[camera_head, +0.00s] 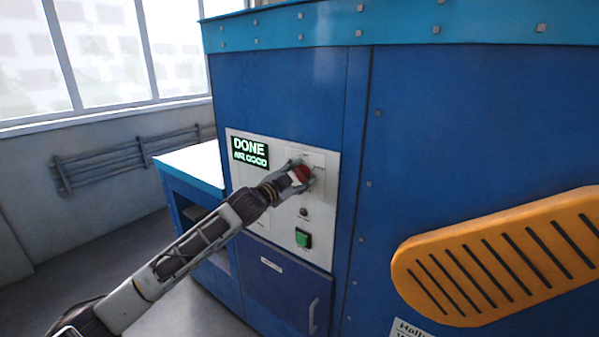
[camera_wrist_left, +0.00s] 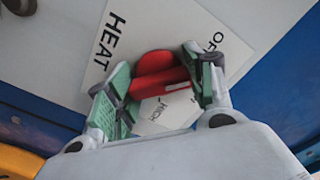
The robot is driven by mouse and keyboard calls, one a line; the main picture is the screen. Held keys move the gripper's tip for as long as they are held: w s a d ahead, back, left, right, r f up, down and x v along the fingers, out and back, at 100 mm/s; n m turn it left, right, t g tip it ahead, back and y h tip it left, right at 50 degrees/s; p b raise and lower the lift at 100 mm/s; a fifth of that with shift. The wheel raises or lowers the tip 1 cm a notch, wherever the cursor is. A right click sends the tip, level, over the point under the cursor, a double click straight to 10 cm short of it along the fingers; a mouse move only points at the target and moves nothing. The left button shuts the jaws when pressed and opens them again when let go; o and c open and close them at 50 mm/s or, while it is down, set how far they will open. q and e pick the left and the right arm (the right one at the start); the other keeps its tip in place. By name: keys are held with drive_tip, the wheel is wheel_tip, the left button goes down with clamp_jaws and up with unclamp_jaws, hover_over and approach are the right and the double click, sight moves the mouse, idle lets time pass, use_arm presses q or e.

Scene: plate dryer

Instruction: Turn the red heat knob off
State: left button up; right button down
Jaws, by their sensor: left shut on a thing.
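The red heat knob (camera_head: 301,173) is on a pale control panel (camera_head: 283,229) on the front of the blue machine. In the left wrist view the red knob (camera_wrist_left: 160,74) lies between the two green-padded fingers, with a white plate reading "HEAT" and part of "OFF" behind it. My left gripper (camera_head: 297,175) is at the panel and shut on the knob; it also shows in the left wrist view (camera_wrist_left: 165,84). The fingers hide part of the knob and its lower label. My right gripper is not in view.
A lit display (camera_head: 250,152) reads "DONE" at the panel's upper left. A green button (camera_head: 303,238) and a small dark round part (camera_head: 304,212) sit below the knob. A slotted orange piece (camera_head: 500,258) stands out at right. A blue table (camera_head: 193,168) is at left.

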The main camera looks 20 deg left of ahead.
use_arm(q)
drive_tip(key=shift+f+n+p, duration=0.1)
drive_tip(key=shift+n+p, duration=0.4)
drive_tip(key=shift+n, duration=0.7)
drive_tip(key=o, duration=1)
drive_tip(key=shift+o, duration=0.2)
drive_tip(key=v, duration=1.2)
idle(0.4)
